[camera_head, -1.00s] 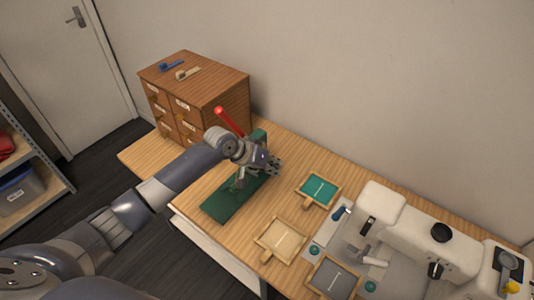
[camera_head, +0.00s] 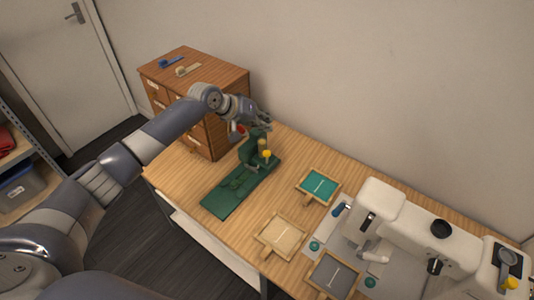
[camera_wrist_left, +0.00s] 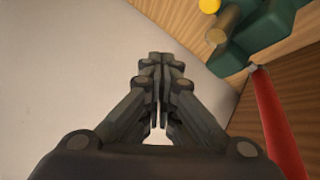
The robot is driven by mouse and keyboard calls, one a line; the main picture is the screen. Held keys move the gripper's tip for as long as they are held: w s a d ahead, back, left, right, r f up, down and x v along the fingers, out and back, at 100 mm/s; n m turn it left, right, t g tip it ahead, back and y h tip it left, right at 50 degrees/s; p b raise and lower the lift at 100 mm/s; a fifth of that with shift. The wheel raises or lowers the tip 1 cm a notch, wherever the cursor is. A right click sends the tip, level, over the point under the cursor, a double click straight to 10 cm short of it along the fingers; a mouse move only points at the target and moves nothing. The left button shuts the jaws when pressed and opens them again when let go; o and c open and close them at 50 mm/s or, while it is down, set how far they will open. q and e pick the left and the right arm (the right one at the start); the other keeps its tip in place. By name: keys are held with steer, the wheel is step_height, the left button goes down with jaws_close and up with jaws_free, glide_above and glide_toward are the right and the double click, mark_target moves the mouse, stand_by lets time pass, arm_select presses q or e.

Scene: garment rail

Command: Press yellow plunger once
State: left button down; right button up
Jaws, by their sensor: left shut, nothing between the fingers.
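A dark green press (camera_head: 242,186) stands on the wooden table, with a long flat base and an upright at its back end. A yellow plunger cap (camera_head: 266,154) shows on its upright; in the left wrist view the cap (camera_wrist_left: 209,5) is at the top edge above a brass-coloured part. The press has a red lever (camera_head: 237,131), mostly hidden by my arm in the head view; the lever (camera_wrist_left: 278,125) shows long in the left wrist view. My left gripper (camera_head: 267,121) is shut and empty, above and behind the upright, apart from the cap; its fingertips (camera_wrist_left: 162,60) point past the press.
A wooden drawer cabinet (camera_head: 222,82) stands behind my left forearm. Framed pads in teal (camera_head: 319,186), cream (camera_head: 280,236) and grey (camera_head: 333,275) lie right of the press. A white machine (camera_head: 415,232) with a small yellow part (camera_head: 510,284) fills the right. The wall is close behind.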

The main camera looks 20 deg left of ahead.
arm_select(q)
steer(key=b, duration=0.6)
glide_above(265, 151)
step_height(265, 151, down, 7)
steer(key=shift+f, duration=0.55)
stand_by(0.5)
steer(key=shift+f, duration=0.4)
